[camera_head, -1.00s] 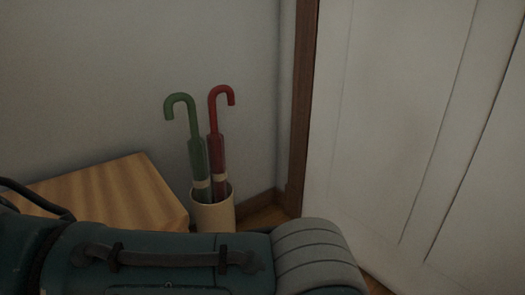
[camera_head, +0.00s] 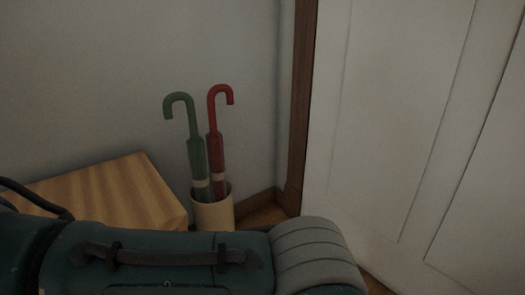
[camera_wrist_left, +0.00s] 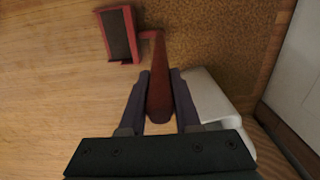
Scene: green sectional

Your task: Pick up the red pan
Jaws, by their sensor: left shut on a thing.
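The red pan (camera_wrist_left: 119,34) shows in the left wrist view, at the top left, with a red rim and a dark inner face. A long dark red handle (camera_wrist_left: 159,60), joined to it by a short red piece, runs down toward my wrist. My left gripper (camera_wrist_left: 160,73) is shut on this handle, with one finger on each side of it. The lower end of the handle lies between the fingers. The pan is not visible in the head view. My right gripper is in neither view.
A white object (camera_wrist_left: 207,92) is close to the right finger, beside a brown speckled surface (camera_wrist_left: 225,40). In the head view, a green umbrella (camera_head: 194,130) and a red umbrella (camera_head: 214,140) stand in a cream holder (camera_head: 213,213), between a wooden table (camera_head: 110,185) and a white door (camera_head: 390,110).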

